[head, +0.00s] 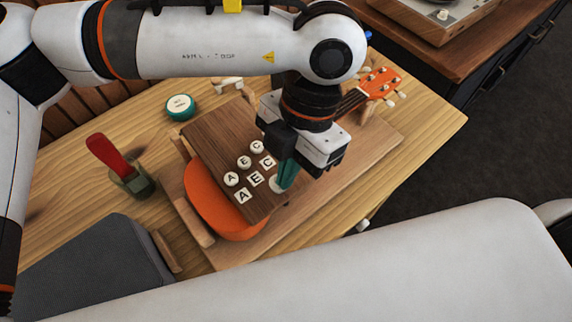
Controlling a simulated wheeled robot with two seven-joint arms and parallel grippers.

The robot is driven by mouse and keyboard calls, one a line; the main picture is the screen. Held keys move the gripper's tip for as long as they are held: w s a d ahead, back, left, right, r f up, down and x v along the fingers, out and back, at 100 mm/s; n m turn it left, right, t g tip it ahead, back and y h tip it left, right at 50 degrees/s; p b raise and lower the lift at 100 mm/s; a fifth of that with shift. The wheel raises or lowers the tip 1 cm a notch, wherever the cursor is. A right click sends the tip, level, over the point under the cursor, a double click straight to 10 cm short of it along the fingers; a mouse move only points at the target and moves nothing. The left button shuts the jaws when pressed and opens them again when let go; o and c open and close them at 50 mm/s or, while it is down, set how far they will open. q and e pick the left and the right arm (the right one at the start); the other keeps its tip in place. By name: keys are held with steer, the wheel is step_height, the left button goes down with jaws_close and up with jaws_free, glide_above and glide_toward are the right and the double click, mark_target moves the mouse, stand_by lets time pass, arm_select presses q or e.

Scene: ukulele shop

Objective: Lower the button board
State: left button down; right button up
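The button board (212,134) is a dark brown wooden panel over the body of an orange ukulele (212,205). Round white buttons and square tiles marked A, E and C sit on its near right part. A teal upright piece (287,174) with a pale round foot stands at the board's right edge. My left gripper (300,160) points down right over this teal piece, at the board's right side. Its fingers are partly hidden, so I cannot tell whether they are closed on the teal piece. My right gripper is not in view.
The ukulele lies on a wooden base (360,158) on the table (428,112); its orange headstock (378,82) shows behind my gripper. A teal round button (181,106) and a red-handled tool in a green holder (130,179) stand left. A grey padded block (92,270) is near left.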

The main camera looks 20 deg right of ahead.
arm_select(q)
steer(key=shift+f, duration=0.15)
steer(key=shift+r, duration=0.4)
step_height(320, 180, up, 3)
steer(key=shift+w+r+p, duration=0.1)
steer(key=shift+w+p, duration=0.05)
steer(key=shift+p, duration=0.7)
steer(key=s+d+r+b, duration=0.1)
steer(key=d+r, duration=0.3)
steer(key=r, duration=0.5)
steer(key=shift+s+r, duration=0.2)
steer(key=shift+s, duration=0.35)
